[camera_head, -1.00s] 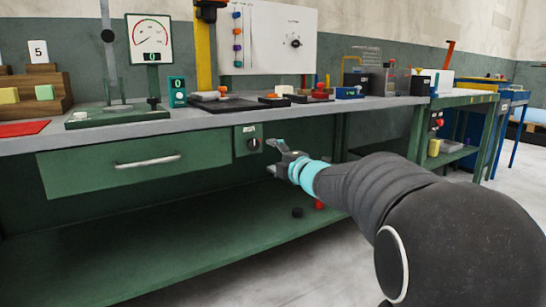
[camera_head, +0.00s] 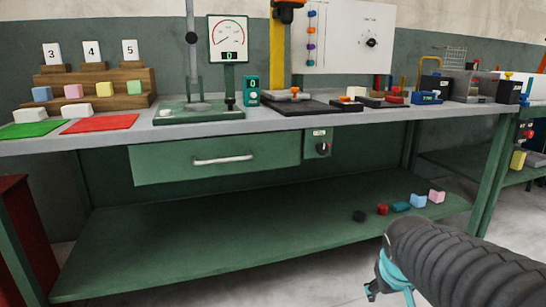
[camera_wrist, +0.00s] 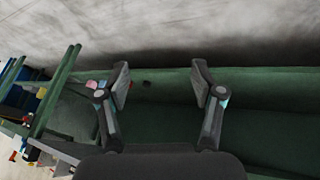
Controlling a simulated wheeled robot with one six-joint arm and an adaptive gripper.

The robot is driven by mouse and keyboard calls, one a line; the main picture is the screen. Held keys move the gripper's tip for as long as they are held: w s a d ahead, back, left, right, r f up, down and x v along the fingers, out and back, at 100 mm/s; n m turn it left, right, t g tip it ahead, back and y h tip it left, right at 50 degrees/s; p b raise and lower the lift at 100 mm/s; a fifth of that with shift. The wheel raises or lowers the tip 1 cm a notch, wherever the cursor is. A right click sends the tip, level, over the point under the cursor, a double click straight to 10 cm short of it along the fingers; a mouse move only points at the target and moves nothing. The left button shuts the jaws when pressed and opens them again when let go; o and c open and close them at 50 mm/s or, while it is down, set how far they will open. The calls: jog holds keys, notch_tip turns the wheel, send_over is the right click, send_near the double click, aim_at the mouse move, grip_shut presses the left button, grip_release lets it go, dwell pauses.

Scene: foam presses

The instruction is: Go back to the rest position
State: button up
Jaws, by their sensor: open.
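My gripper (camera_head: 388,292) is at the lower right of the head view, low in front of the workbench and partly cut off by the bottom edge. In the wrist view my gripper (camera_wrist: 160,82) shows two fingers spread wide with nothing between them. It is open and empty, apart from the bench. The green workbench (camera_head: 270,215) has a lower shelf with several small pieces at its right end. No marker of the rest position shows.
A closed drawer (camera_head: 222,160) and a knob box (camera_head: 319,145) hang under the bench top. A press stand (camera_head: 196,112), a gauge (camera_head: 228,38) and foam blocks on a wooden step rack (camera_head: 95,85) stand on top. A dark red cabinet (camera_head: 22,235) is at left. Floor in front is clear.

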jog(key=s+a+r+y+p, duration=0.2)
jog(key=s+a+r+p, duration=0.3)
jog(key=s, duration=0.7)
notch_tip(320, 180, up, 3)
jog(key=a, duration=0.3)
jog(key=shift+s+f, duration=0.2)
jog(key=shift+s, duration=0.05)
